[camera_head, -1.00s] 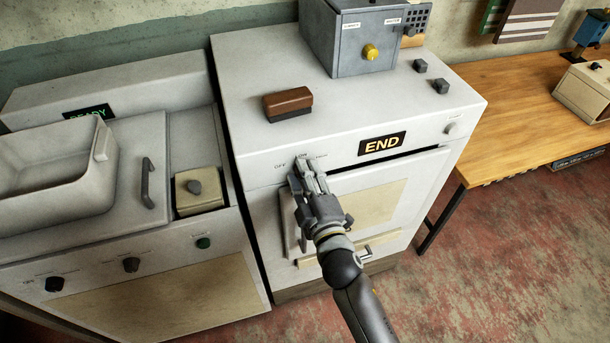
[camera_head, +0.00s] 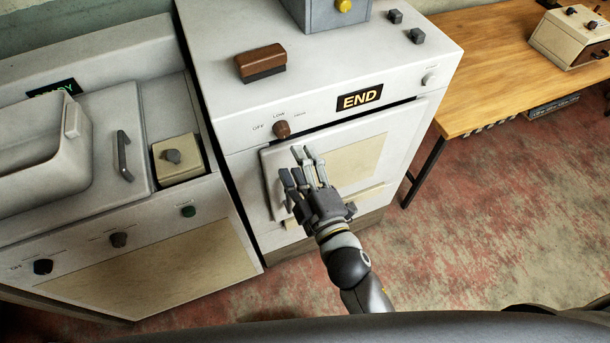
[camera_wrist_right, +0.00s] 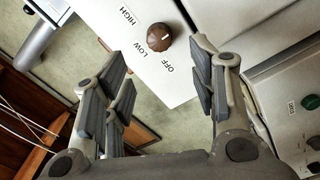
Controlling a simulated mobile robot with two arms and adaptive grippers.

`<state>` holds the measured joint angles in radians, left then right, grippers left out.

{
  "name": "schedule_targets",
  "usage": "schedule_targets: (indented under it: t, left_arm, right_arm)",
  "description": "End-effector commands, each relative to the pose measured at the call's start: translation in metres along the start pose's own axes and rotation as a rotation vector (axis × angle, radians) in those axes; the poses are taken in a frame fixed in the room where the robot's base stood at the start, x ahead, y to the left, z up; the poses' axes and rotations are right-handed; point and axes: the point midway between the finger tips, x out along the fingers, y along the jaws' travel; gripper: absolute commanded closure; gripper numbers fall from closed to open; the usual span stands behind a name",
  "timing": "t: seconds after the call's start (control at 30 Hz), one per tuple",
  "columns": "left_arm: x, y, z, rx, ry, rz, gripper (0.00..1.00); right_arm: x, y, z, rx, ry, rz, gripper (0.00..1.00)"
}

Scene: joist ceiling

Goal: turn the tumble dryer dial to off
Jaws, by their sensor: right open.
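The tumble dryer (camera_head: 225,105) is the white machine with an END display (camera_head: 359,98). Its dial is a round brown knob (camera_head: 282,129) on the front panel, with OFF to its left, LOW above and HIGH to its right. The dial also shows in the right wrist view (camera_wrist_right: 160,37), clear of the fingers. A small pale mark is on it, but I cannot tell surely which label it faces. My right gripper (camera_head: 303,168) is open and empty, below and in front of the dial, apart from it. My left gripper is not in view.
A brown brush (camera_head: 261,60) and a grey box (camera_head: 325,14) with a yellow knob stand on the dryer top. A neighbouring machine (camera_head: 150,245) with dark knobs stands left. A wooden table (camera_head: 490,70) is at right. The floor in front is clear.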

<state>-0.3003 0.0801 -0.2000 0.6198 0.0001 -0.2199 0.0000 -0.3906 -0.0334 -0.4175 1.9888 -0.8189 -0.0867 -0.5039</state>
Motion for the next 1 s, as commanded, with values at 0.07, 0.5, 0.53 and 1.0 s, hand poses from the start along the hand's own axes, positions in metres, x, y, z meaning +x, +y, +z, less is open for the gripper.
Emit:
schedule_targets:
  t: [0.07,0.5,0.53,1.0]
  left_arm:
    - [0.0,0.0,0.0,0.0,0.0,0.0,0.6]
    - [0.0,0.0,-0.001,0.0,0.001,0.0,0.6]
    - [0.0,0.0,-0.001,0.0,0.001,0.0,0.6]
    - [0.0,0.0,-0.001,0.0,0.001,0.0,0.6]
  right_arm:
    - [-0.013,-0.001,0.001,0.001,-0.002,-0.002,0.47]
    - [-0.034,0.001,0.0,0.0,0.001,0.001,0.47]
    - [-0.034,0.001,0.0,0.0,0.001,0.001,0.47]
    - [-0.033,-0.012,0.005,0.015,-0.009,-0.023,0.47]
